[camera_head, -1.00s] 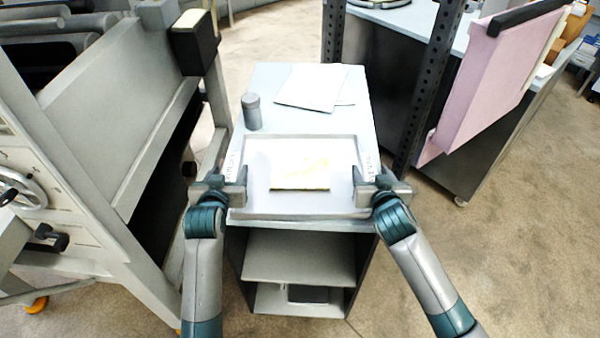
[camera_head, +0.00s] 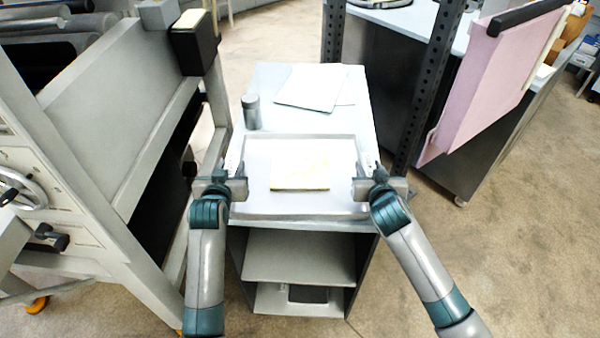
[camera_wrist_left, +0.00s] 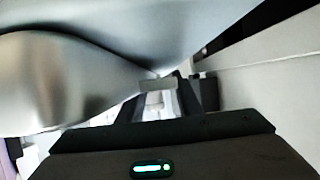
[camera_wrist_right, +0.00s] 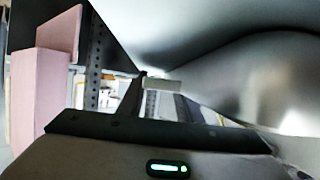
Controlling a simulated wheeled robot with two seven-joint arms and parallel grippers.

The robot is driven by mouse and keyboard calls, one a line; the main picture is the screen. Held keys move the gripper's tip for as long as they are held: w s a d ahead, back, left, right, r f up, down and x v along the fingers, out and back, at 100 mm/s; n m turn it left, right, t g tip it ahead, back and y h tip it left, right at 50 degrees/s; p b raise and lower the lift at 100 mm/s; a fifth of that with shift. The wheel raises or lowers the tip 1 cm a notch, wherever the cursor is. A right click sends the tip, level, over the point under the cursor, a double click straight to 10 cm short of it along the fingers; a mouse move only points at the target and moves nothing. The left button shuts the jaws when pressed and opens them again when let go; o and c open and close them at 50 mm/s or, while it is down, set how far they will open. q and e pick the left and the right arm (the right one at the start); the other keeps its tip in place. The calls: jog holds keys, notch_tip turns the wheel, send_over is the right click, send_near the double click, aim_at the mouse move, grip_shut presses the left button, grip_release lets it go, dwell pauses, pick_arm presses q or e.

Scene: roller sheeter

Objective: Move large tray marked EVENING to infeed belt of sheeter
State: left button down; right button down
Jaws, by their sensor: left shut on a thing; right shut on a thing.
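The large tray (camera_head: 255,212) is pale grey with a raised rim, on or just above the grey cart top. A flat pale yellowish slab (camera_head: 300,178) lies in it. Small markings show on its side rims but are too small to read. My left gripper (camera_head: 238,186) is shut on the tray's left rim. My right gripper (camera_head: 362,187) is shut on its right rim. In the left wrist view (camera_wrist_left: 160,85) and the right wrist view (camera_wrist_right: 160,85) the jaws meet the rim beneath a large grey surface. The sheeter (camera_head: 110,130) stands at the left; its infeed belt is not clearly identifiable.
The cart (camera_head: 280,80) holds a grey cylinder (camera_head: 251,112) and white sheets (camera_head: 312,86) behind the tray. A dark perforated post (camera_head: 425,100) and a pink panel (camera_head: 490,80) stand close at the right. Floor (camera_head: 500,270) is open at front right.

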pick_arm(q)
jog(key=shift+r, duration=0.25)
pick_arm(e)
jog(key=shift+r, duration=0.25)
